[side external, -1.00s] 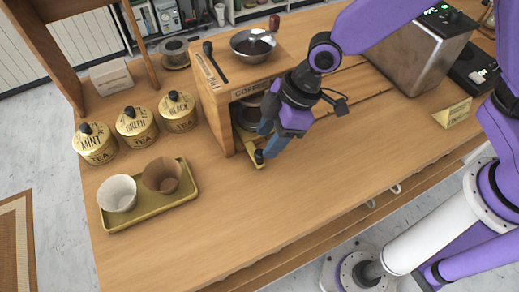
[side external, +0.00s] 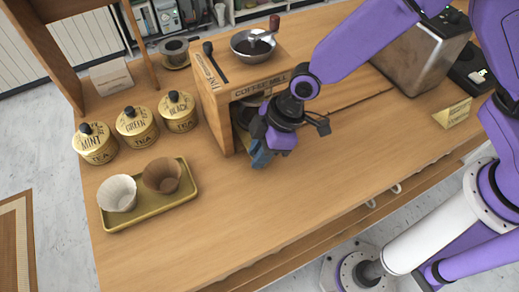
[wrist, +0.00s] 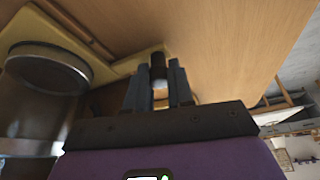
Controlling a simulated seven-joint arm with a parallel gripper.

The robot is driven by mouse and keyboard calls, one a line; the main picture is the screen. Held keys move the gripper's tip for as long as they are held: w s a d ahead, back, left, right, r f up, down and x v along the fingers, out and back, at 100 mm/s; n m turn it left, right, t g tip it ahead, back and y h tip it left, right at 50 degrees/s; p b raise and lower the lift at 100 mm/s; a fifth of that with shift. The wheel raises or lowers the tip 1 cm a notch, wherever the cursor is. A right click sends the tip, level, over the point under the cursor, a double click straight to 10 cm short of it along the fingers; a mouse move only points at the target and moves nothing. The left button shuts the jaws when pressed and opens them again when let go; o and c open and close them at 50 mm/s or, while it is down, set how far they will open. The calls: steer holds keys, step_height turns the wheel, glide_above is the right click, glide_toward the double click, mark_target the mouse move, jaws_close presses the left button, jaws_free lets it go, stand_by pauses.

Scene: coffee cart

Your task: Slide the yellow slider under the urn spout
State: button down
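The yellow slider (wrist: 126,67) shows in the wrist view as a flat yellow piece, with a grey metal cylinder (wrist: 45,68) at its left. Its dark knob (wrist: 157,66) is between my fingertips, which appear closed against it. In the side view, my gripper (side external: 259,157) is low at the front opening of the wooden coffee mill housing (side external: 212,110), pointing down. I cannot make out an urn spout in either view.
A gold tray (side external: 150,215) with two cups and several gold tea tins (side external: 137,126) stand to the left. A metal bowl (side external: 253,46) sits on the housing. A metal machine (side external: 420,55) and a yellow sign (side external: 453,113) are at right. The front tabletop is clear.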

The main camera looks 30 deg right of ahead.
steer(key=d, duration=3.6)
steer(key=shift+d, duration=0.35)
steer(key=c, duration=1)
jaws_free()
steer(key=shift+r, duration=0.15)
steer(key=shift+w+a+r+v, duration=0.15)
steer(key=shift+a+v, duration=0.25)
steer(key=shift+v, duration=1.45)
steer(key=shift+w+a+r+v, duration=0.15)
steer(key=shift+a+v, duration=0.3)
steer(key=shift+v, duration=1.45)
steer(key=shift+a+r+v, duration=0.25)
steer(key=shift+a+v, duration=0.15)
steer(key=shift+v, duration=1.45)
steer(key=s+a+h, duration=0.1)
steer(key=s+a, duration=0.1)
steer(key=s, duration=0.3)
steer(key=s+a+r+m+h, duration=0.1)
steer(key=s+a, duration=0.1)
steer(key=s, duration=0.3)
steer(key=s+a+r+m+g+h, duration=0.1)
steer(key=s+a+h, duration=0.1)
steer(key=s, duration=0.3)
steer(key=shift+s+a+r, duration=0.1)
steer(key=shift+s+a, duration=0.2)
steer(key=shift+a, duration=0.3)
